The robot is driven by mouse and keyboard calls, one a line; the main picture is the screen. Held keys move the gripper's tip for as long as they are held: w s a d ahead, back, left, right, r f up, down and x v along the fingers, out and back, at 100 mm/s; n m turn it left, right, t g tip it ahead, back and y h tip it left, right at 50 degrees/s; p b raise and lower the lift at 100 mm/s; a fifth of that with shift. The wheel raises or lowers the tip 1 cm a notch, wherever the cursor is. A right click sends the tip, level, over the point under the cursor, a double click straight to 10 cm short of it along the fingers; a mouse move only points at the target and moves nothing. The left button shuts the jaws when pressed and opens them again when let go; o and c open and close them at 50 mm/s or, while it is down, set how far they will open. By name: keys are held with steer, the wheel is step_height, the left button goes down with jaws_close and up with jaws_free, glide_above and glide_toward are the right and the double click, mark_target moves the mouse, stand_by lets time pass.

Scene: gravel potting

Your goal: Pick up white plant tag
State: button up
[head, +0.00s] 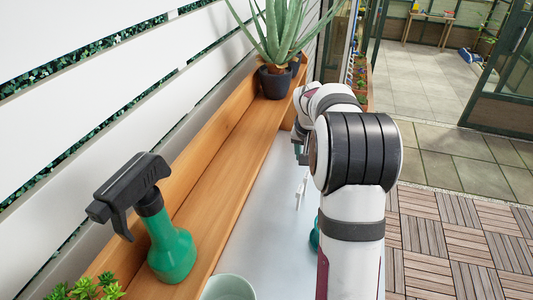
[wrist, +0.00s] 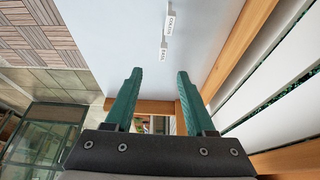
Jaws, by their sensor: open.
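Two white plant tags with dark lettering lie close together on the pale grey tabletop (wrist: 110,30). One tag (wrist: 171,20) is near the top of the wrist view, and the other tag (wrist: 163,52) is just below it, ahead of the fingertips. They show in the head view as thin white shapes (head: 301,188) left of my arm. My gripper (wrist: 159,73) has green fingers spread apart with nothing between them. The lower tag lies in line with the gap. In the head view my gripper is mostly hidden by my arm.
A wooden ledge (head: 225,150) runs along the table's left side, holding a green spray bottle (head: 170,245) and a potted aloe (head: 275,80). A pale green pot (head: 228,288) stands at the front. A teal object (head: 314,237) is partly hidden behind my arm.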

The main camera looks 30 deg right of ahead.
mark_target(307, 174)
steer(key=x, duration=0.5)
steer(key=w+x, duration=0.1)
steer(key=x, duration=1)
steer(key=shift+w+d+r, duration=0.1)
steer(key=shift+w+r, duration=0.05)
steer(key=shift+r, duration=0.1)
jaws_close()
stand_by(0.4)
